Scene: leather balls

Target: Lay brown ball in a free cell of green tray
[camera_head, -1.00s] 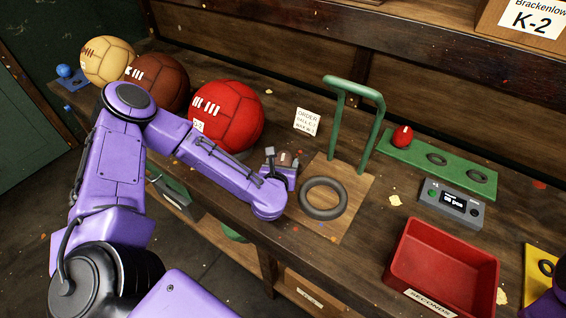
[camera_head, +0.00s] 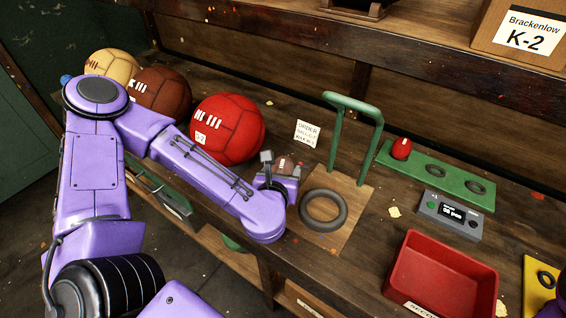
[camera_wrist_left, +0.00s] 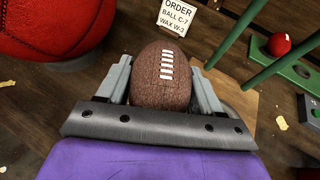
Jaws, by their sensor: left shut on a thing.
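The brown ball (camera_wrist_left: 161,75) is a small football shape with white laces. In the left wrist view it sits between the two grey fingers of my left gripper (camera_wrist_left: 161,88), which is shut on it. In the head view the brown ball (camera_head: 286,165) is partly hidden by my left gripper (camera_head: 282,168), above the bench between the big red ball and the black ring. The green tray (camera_head: 455,189) lies at the right back. A small red ball (camera_head: 401,148) is in its left cell; the middle and right cells, marked by dark rings, are empty. My right gripper is out of view.
A green upright frame (camera_head: 330,135) on a wooden board with a dark ring (camera_head: 323,210) stands between gripper and tray. A grey display box (camera_head: 449,216) and red bin (camera_head: 440,275) are in front of the tray. Big red (camera_head: 228,128), brown and tan balls stand left.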

